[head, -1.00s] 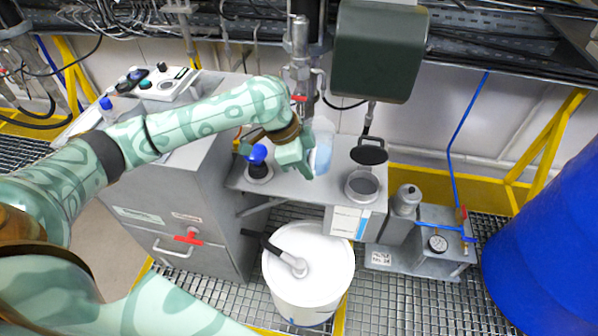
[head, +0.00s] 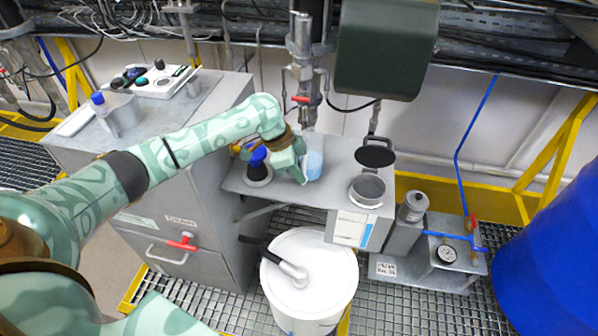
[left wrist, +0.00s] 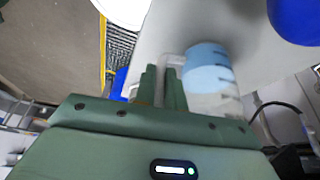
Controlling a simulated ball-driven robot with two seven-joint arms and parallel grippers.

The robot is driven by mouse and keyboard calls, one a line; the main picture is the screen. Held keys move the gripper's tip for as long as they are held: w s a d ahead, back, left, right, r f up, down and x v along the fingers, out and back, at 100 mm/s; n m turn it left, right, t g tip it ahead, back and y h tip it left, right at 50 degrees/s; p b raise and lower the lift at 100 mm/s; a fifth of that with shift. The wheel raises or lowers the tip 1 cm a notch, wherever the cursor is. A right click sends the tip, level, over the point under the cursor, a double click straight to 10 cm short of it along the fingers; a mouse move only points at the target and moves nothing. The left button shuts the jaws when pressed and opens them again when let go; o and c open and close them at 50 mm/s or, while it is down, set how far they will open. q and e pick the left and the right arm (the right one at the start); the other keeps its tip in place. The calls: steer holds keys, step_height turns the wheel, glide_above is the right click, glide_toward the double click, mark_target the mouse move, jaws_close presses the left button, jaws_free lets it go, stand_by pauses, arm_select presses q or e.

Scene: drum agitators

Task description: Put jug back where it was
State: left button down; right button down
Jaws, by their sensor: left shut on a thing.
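The jug (head: 315,164) is clear, with light blue contents, and is at the grey shelf (head: 300,196) below the vertical pipe in the head view. My left gripper (head: 300,163) is at its left side. In the left wrist view the jug (left wrist: 208,70) is just right of the fingers of my left gripper (left wrist: 161,85), which are shut on its handle. The jug looks about upright in the head view. Its base is partly hidden, and I cannot tell whether it touches the shelf. My right gripper is not in view.
A blue-topped fitting (head: 258,158) stands on the shelf close to the left gripper. An open metal pot (head: 367,190) with a raised dark lid (head: 374,157) is to the right. A red-handled valve (head: 303,100) hangs above. A white drum (head: 308,270) stands below the shelf front.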

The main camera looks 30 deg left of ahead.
arm_select(q)
steer(key=c, duration=1.5)
jaws_free()
steer(key=shift+f, duration=0.1)
steer(key=shift+o, duration=0.2)
steer(key=p+v, duration=0.4)
steer(key=v, duration=0.8)
steer(key=shift+d, duration=0.1)
